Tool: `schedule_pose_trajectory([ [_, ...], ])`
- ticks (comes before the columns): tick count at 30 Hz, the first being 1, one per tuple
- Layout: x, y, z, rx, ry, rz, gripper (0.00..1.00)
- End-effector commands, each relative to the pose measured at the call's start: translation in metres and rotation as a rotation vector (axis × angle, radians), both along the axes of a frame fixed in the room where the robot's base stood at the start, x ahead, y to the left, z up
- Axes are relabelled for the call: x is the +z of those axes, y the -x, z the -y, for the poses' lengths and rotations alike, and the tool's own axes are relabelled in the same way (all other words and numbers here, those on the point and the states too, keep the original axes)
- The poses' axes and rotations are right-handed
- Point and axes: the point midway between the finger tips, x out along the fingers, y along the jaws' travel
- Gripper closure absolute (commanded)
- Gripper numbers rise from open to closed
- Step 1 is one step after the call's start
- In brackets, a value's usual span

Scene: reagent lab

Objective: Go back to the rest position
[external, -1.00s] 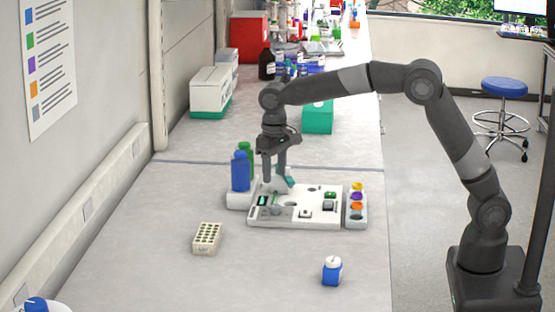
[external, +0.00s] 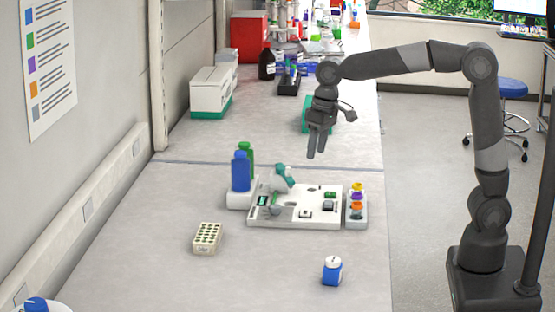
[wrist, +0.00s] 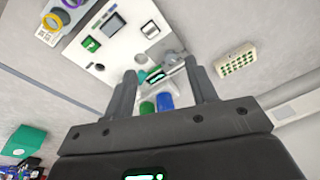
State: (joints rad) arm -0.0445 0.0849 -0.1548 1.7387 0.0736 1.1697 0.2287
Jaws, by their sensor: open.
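My gripper (external: 317,143) hangs in the air above the bench, behind and above the white instrument board, pointing down. Its fingers are apart with nothing between them, as the wrist view (wrist: 165,88) also shows. The white board (external: 320,219) sits on the bench and carries a small grey and teal device (external: 281,178) at its back left. The board also shows in the wrist view (wrist: 120,55). My gripper touches nothing.
Blue (external: 241,172) and green (external: 247,152) bottles stand left of the board. A strip of coloured caps (external: 356,212) stands at its right. A tube rack (external: 207,239) and a small blue-white bottle (external: 332,271) sit in front. White boxes (external: 209,92) stand further back.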

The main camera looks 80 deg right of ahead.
Motion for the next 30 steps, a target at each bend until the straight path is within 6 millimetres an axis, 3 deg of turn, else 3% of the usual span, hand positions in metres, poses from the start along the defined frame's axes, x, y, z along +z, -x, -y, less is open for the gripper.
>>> schedule_pose_trajectory([
  [3,0.013,0.038,-0.006,0.043,0.003,0.049,0.48],
  [10,0.020,0.109,-0.018,0.130,0.024,0.138,0.48],
  [21,-0.003,0.215,-0.034,0.268,0.097,0.275,0.48],
  [25,-0.017,0.241,-0.037,0.304,0.126,0.310,0.48],
  [30,-0.028,0.258,-0.039,0.329,0.149,0.336,0.48],
])
